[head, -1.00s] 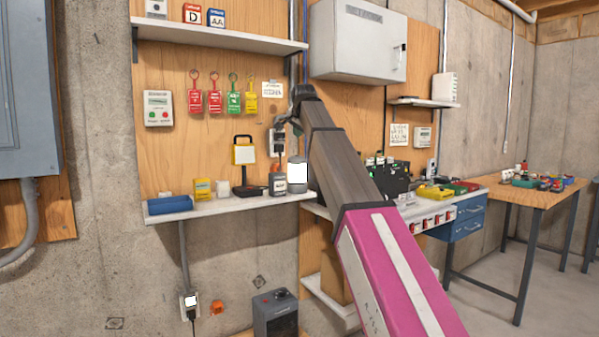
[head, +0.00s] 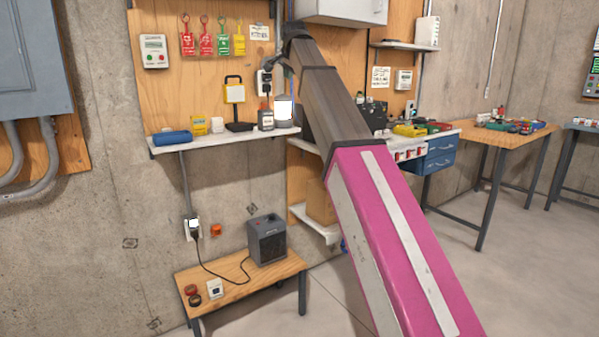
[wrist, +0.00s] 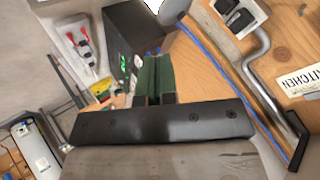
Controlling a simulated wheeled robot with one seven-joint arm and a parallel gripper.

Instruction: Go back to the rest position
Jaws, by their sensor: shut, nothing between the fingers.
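My gripper (wrist: 157,68) shows in the wrist view with its two dark green fingers side by side and closed, nothing between them. In the head view my gripper (head: 270,66) is small and partly hidden at the far end of my raised arm. It appears in front of the plywood board, close to the grey switch box (head: 264,82); I cannot tell whether it touches anything. My arm, with its magenta link, reaches from the lower right up to the board.
A heater (head: 267,240) stands on a low wooden bench (head: 237,284). A workbench (head: 503,138) stands right. Floor at lower right is clear.

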